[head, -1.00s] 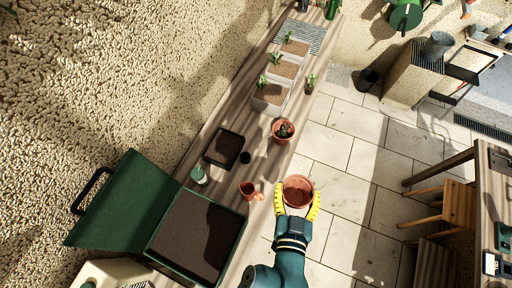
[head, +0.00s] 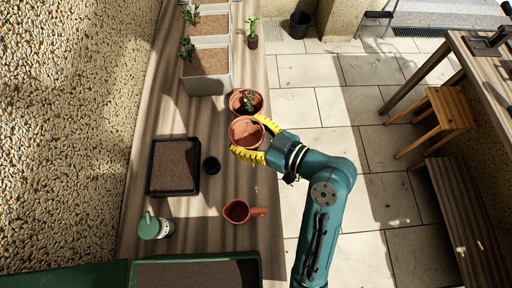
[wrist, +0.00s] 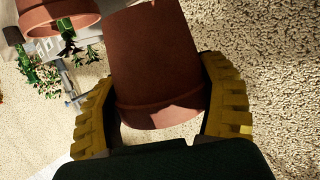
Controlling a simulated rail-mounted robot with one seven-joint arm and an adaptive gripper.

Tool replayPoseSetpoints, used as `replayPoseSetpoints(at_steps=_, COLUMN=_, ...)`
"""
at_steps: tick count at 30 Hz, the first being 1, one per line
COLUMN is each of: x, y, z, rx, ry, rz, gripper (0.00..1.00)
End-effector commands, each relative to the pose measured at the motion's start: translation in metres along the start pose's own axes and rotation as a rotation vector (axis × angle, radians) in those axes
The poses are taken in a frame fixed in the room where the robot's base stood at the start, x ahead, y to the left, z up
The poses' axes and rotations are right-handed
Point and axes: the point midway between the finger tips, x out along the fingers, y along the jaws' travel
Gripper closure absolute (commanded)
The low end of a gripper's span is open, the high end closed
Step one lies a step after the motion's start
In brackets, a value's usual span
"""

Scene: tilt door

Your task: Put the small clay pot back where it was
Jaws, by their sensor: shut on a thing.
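My gripper (head: 258,142) has yellow ridged fingers shut on a small terracotta clay pot (head: 246,132). In the head view the pot appears empty, its open top showing, just in front of a potted cactus (head: 246,101) and partly overlapping its pot. In the wrist view the clay pot (wrist: 156,65) fills the middle between both yellow fingers, its rim toward the gripper. The cactus's pot (wrist: 58,14) shows at the upper left there. I cannot tell whether the held pot touches the bench or the cactus pot.
On the wooden bench (head: 200,228) are a black soil tray (head: 173,168), a small black pot (head: 211,165), a terracotta jug (head: 242,211) and a green-topped bottle (head: 152,227). Planters (head: 205,65) stand behind. A seedling (head: 252,34) stands at the bench's right edge.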

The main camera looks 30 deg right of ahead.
Motion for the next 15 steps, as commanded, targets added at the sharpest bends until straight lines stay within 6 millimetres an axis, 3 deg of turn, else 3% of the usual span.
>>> replayPoseSetpoints(at_steps=1, x=0.001, y=0.008, z=0.024, rx=-0.008, ry=0.003, rz=-0.009, gripper=0.65)
replayPoseSetpoints(at_steps=8, x=-0.008, y=0.015, z=0.039, rx=-0.016, ry=0.0, rz=-0.056, gripper=0.65)
replayPoseSetpoints(at_steps=15, x=0.003, y=0.015, z=0.079, rx=-0.012, ry=0.0, rz=-0.059, gripper=0.65)
